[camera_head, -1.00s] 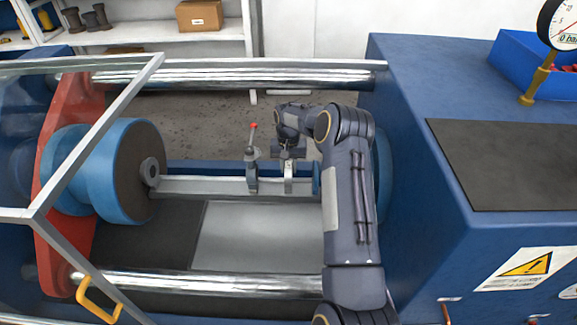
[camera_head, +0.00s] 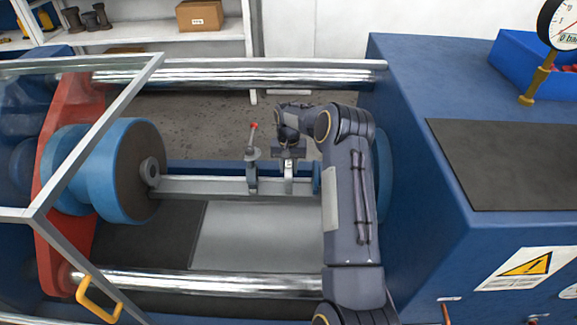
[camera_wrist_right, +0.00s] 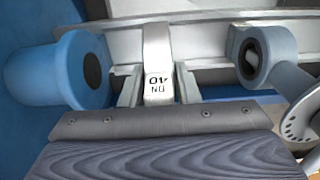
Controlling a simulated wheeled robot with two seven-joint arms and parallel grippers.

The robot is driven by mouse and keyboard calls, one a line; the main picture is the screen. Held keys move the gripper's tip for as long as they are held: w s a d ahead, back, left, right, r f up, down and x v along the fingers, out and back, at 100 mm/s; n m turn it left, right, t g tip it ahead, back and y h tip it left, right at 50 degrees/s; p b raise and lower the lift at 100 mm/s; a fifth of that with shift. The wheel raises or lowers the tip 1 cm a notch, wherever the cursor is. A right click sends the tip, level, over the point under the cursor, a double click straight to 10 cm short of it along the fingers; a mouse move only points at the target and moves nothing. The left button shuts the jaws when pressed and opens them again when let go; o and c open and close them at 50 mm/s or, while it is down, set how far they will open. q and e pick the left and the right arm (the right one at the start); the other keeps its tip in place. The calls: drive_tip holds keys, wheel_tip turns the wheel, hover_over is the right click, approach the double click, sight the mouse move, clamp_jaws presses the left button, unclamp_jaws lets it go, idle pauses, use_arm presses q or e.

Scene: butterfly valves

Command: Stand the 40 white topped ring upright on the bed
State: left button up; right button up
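The white-topped ring (camera_wrist_right: 158,86) marked "40" and "DN" stands upright at the grey rail of the bed, its label upside down in the right wrist view. In the head view it is a small pale upright piece (camera_head: 289,178) on the rail (camera_head: 215,186). My right gripper (camera_wrist_right: 159,92) is above it, with one finger on each side of the white top and narrow gaps showing. The gripper (camera_head: 289,160) also shows in the head view. The ring's lower part is hidden in the wrist view. My left gripper is not in view.
A grey butterfly valve (camera_head: 252,172) with a red-tipped lever stands just left of the ring. A blue flanged end (camera_wrist_right: 62,70) is close on the other side. The large blue disc (camera_head: 130,170), chrome bars (camera_head: 220,284) and blue housing (camera_head: 440,230) bound the space.

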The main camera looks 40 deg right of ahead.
drive_tip(key=o, duration=0.5)
drive_tip(key=shift+o, duration=0.2)
drive_tip(key=shift+r, duration=0.1)
wheel_tip(320, 180, up, 8)
drive_tip(key=shift+f+b, duration=0.15)
drive_tip(key=shift+b, duration=0.2)
